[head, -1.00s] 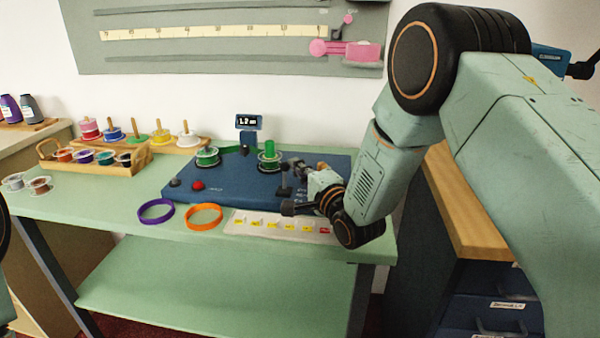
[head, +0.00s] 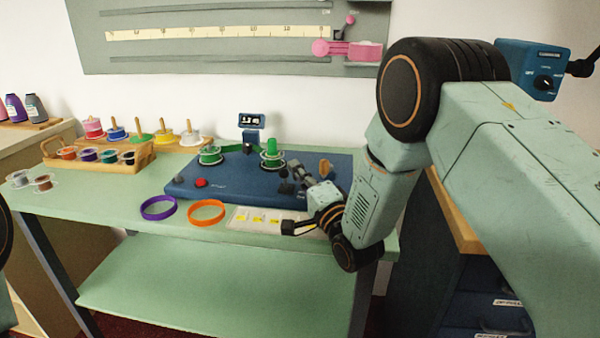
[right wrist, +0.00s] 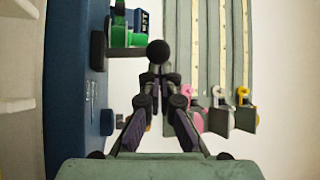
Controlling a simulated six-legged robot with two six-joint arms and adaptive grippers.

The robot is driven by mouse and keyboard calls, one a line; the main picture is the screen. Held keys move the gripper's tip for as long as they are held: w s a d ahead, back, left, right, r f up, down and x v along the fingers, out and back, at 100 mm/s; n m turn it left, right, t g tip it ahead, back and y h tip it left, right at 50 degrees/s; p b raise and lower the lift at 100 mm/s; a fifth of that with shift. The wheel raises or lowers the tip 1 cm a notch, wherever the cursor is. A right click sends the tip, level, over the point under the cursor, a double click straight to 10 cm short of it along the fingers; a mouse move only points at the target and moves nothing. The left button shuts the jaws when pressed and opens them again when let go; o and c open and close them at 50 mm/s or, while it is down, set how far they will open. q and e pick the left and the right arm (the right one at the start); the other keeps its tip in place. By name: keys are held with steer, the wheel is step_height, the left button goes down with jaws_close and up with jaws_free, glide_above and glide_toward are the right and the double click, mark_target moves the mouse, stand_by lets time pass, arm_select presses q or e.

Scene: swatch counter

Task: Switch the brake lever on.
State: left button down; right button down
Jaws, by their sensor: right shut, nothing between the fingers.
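The brake lever, a black stick with a ball knob (head: 284,172), stands on the blue machine base (head: 235,190). In the right wrist view its ball knob (right wrist: 158,51) is directly ahead of my fingertips, and its rod runs left to the blue panel (right wrist: 75,90). My right gripper (head: 299,173) is shut and empty, just right of the lever. In the right wrist view its fingertips (right wrist: 157,78) are close below the knob; I cannot tell whether they touch it. My left gripper is out of view.
A green spool (head: 271,155) and another green spool (head: 210,155) stand on the machine behind the lever. A red button (head: 200,183) is at its front left. A purple ring (head: 158,208), an orange ring (head: 207,212) and a label strip (head: 255,221) lie in front.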

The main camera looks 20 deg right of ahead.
steer(key=shift+s+d+f, duration=0.15)
steer(key=v, duration=1.1)
steer(key=shift+s, duration=0.4)
